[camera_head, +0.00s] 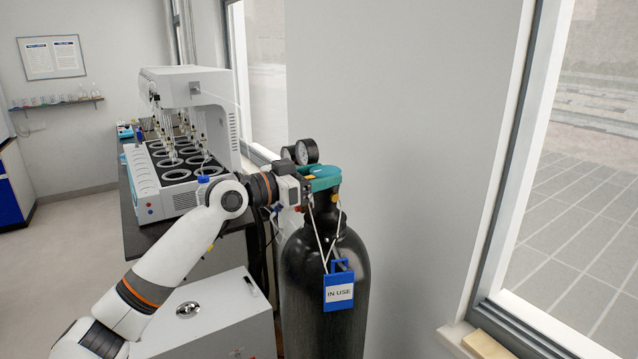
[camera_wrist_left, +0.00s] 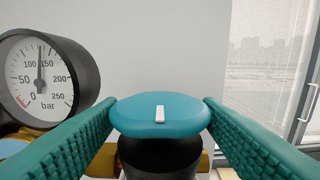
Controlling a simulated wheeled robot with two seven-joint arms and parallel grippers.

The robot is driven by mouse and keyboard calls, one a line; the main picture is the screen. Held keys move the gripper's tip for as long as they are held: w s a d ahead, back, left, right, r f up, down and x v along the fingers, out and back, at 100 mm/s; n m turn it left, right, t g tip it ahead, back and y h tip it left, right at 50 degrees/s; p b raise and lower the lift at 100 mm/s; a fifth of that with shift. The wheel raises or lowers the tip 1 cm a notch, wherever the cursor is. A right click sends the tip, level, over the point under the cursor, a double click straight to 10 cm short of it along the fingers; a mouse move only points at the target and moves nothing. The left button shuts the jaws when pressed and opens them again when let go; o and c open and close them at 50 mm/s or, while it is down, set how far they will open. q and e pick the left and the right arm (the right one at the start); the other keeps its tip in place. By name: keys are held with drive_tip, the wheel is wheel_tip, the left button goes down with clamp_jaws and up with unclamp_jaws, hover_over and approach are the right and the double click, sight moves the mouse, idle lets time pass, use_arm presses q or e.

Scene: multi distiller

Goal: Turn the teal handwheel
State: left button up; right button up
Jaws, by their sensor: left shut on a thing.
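The teal handwheel (camera_wrist_left: 161,115) shows in the left wrist view as a teal disc with a white mark on its top, the mark pointing towards the camera. My left gripper (camera_wrist_left: 160,112) has its two teal ribbed fingers on either side of the wheel's rim and is shut on it. In the head view the teal part (camera_head: 322,172) sits on top of a black gas cylinder (camera_head: 325,260), with my left gripper (camera_head: 304,187) at its left side. The gripper partly hides the valve there. My right gripper is not in view.
A pressure gauge (camera_wrist_left: 42,78) stands left of the wheel, its needle near the top of the scale. A blue "IN USE" tag (camera_head: 339,290) hangs on the cylinder. A white multi-position distiller (camera_head: 185,140) stands on the dark bench behind. A window (camera_head: 580,180) is at the right.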

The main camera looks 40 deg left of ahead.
use_arm(q)
drive_tip(key=shift+r, duration=0.1)
idle(0.3)
drive_tip(key=o, duration=0.9)
drive_tip(key=shift+s+a+f+b, duration=0.25)
drive_tip(key=shift+s+f+b, duration=0.15)
drive_tip(key=shift+b, duration=0.1)
drive_tip(key=b+v, duration=0.2)
drive_tip(key=v, duration=0.1)
drive_tip(key=b+v, duration=0.2)
drive_tip(key=v, duration=0.2)
drive_tip(key=b+v, duration=0.3)
drive_tip(key=v, duration=0.1)
drive_tip(key=shift+r, duration=0.3)
